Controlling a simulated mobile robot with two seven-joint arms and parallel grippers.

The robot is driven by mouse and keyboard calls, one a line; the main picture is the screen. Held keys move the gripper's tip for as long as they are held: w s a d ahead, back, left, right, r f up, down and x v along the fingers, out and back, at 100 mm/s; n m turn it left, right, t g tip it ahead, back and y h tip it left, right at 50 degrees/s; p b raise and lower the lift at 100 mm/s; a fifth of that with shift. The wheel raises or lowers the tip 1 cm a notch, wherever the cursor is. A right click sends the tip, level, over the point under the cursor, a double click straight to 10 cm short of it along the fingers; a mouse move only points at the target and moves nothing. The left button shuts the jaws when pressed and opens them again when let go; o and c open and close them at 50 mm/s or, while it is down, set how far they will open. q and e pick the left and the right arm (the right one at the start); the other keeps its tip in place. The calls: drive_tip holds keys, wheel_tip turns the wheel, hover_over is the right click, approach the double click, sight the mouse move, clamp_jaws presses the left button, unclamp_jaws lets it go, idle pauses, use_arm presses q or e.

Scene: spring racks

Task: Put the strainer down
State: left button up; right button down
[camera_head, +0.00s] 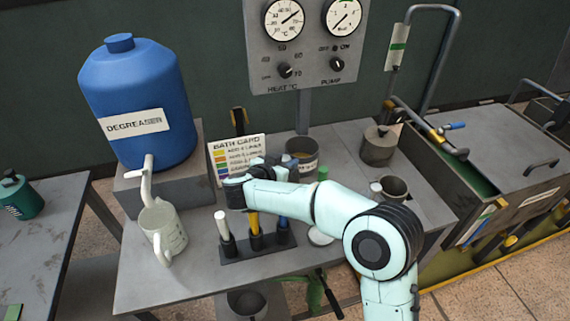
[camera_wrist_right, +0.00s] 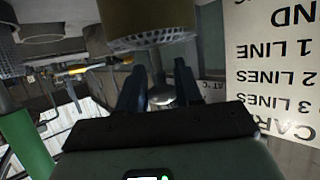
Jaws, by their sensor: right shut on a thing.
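My right gripper (camera_head: 232,188) is above the workbench (camera_head: 145,275), in front of the bath card (camera_head: 238,150) and behind the rack of coloured handles (camera_head: 258,243). In the right wrist view its two dark fingers (camera_wrist_right: 158,80) are shut on a small grey metal part. Just beyond the fingertips is a brownish cylinder with a perforated, mesh-like face, which looks like the strainer (camera_wrist_right: 150,38). In the head view the arm and gripper hide the strainer, so I cannot tell whether it touches anything. My left gripper is not in view.
A blue degreaser jug (camera_head: 137,90) stands on a grey block, with a pale mug (camera_head: 162,230) in front. A labelled cup (camera_head: 303,166) stands beside the card. A lidded pot (camera_head: 378,146) and an open can (camera_head: 393,186) are at the right. The bench's front left is clear.

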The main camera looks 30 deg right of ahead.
drive_tip(key=c, duration=0.8)
unclamp_jaws()
drive_tip(key=shift+o, duration=0.2)
drive_tip(key=shift+a+r, duration=0.1)
drive_tip(key=shift+r, duration=0.05)
drive_tip(key=v, duration=0.7)
drive_tip(key=shift+a, duration=0.15)
drive_tip(key=shift+r+p, duration=0.1)
drive_tip(key=shift+p, duration=0.2)
